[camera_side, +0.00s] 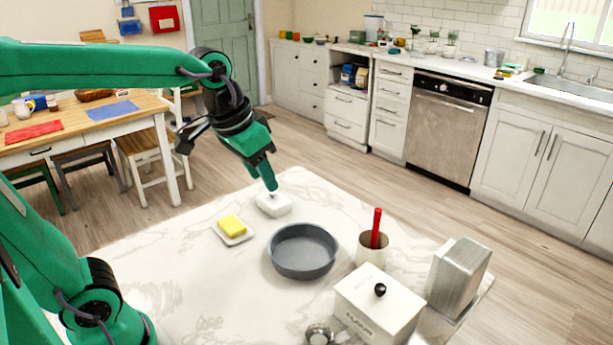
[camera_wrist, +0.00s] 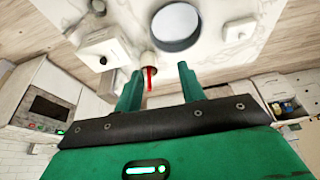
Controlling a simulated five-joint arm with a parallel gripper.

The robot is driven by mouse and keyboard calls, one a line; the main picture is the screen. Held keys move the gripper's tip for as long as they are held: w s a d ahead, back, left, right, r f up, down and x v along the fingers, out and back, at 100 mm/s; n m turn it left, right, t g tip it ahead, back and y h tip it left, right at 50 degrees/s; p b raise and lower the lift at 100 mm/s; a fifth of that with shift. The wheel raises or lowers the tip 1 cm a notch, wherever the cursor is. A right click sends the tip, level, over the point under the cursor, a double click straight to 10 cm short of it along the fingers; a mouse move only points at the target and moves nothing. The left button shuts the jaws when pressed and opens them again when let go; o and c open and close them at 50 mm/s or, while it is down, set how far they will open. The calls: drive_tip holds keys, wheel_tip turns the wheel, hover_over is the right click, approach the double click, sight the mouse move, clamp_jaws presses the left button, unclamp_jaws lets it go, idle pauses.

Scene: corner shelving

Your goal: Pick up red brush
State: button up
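The red brush (camera_side: 376,228) stands upright in a pale cup (camera_side: 371,253) on the marble counter, right of the grey round pan; its lower part is hidden in the cup. In the wrist view the brush (camera_wrist: 150,79) shows between the finger outlines, but beyond them. My gripper (camera_side: 269,182) points down above the small white block-like item behind the pan, well left of the brush and apart from it. In the wrist view my gripper (camera_wrist: 160,83) has its two green fingers spread with nothing between them.
The grey pan (camera_side: 303,252) lies between my gripper and the cup. Nearby are a yellow sponge (camera_side: 232,226) on a dish, the white item (camera_side: 273,204), a white flour box (camera_side: 379,306) with a black knob, and a metal block (camera_side: 460,276). The counter's left part is clear.

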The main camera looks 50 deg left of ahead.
drive_tip(key=w+d+g, duration=0.1)
drive_tip(key=w+d, duration=0.1)
drive_tip(key=w, duration=0.5)
drive_tip(key=m+g, duration=0.1)
drive_tip(key=g, duration=0.2)
hover_over(377, 222)
drive_tip(key=f, duration=1)
drive_tip(key=shift+a, duration=0.3)
drive_tip(key=shift+w+d+f, duration=0.15)
drive_tip(key=shift+w+f, duration=0.1)
drive_tip(key=shift+f, duration=1.35)
drive_tip(key=shift+f, duration=0.1)
drive_tip(key=shift+f, duration=2.55)
